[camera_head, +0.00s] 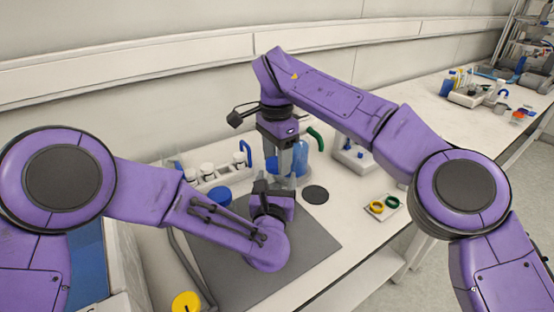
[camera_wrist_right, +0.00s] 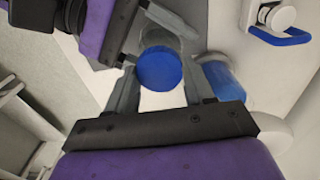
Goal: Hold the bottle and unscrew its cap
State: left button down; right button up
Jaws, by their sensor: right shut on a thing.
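A round blue cap (camera_wrist_right: 158,68) sits between the two fingers of my right gripper (camera_wrist_right: 158,90) in the right wrist view, which is shut on it. The clear bottle (camera_wrist_right: 160,38) shows in part just behind the cap. My left gripper (camera_wrist_right: 145,38) reaches in from the upper left there, its fingers close beside the bottle; their contact with it is unclear. In the head view my right gripper (camera_head: 286,168) points down just above my left gripper (camera_head: 265,186), and the arms hide most of the bottle.
A blue container (camera_head: 300,158) stands close behind my right gripper. A blue lid (camera_head: 220,196) is left of my left gripper, near a white rack (camera_head: 215,177). Yellow and green rings (camera_head: 384,206) lie to the right. The grey mat (camera_head: 315,245) is bare at front right.

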aim_at(276, 162)
jog(key=shift+a+r, duration=0.1)
jog(key=shift+r, duration=1.9)
pick_arm(q)
grip_release()
jog(key=shift+s, duration=0.1)
